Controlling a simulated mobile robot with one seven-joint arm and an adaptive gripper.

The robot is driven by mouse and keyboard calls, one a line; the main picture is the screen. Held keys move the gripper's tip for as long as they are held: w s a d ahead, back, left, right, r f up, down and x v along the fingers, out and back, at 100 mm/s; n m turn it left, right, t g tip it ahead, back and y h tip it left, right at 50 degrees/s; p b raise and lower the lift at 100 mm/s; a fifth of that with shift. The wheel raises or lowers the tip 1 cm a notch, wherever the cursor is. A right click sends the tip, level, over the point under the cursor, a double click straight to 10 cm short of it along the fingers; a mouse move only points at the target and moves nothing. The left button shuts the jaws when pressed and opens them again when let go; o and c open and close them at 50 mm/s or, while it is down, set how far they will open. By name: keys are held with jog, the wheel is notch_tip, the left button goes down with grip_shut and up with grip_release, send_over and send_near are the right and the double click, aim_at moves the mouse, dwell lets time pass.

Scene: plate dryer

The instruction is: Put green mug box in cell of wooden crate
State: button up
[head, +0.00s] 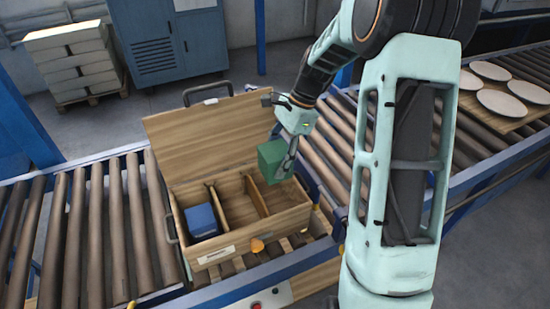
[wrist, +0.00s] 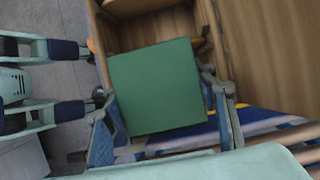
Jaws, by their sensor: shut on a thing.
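The green mug box (head: 271,160) is held in my gripper (head: 288,158), above the right-hand cell of the open wooden crate (head: 245,205). In the wrist view the green box (wrist: 157,85) sits between the two fingers of my gripper (wrist: 168,120), with the crate's wooden wall (wrist: 255,50) beyond it. A blue box (head: 201,220) stands in the crate's left cell. The middle cell looks empty. The floor of the right cell is partly hidden by the green box and the gripper.
The crate's lid (head: 215,135) stands open at the back. The crate rests on a roller conveyor (head: 110,230) with blue rails. White plates (head: 502,103) lie on a wooden board at the right. Stacked boxes (head: 72,60) and a blue cabinet (head: 152,40) are farther back.

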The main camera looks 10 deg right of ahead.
jog(key=shift+f+b, duration=5.3)
jog(key=shift+f, duration=2.4)
jog(key=o, duration=1.5)
jog(key=v, duration=1.2)
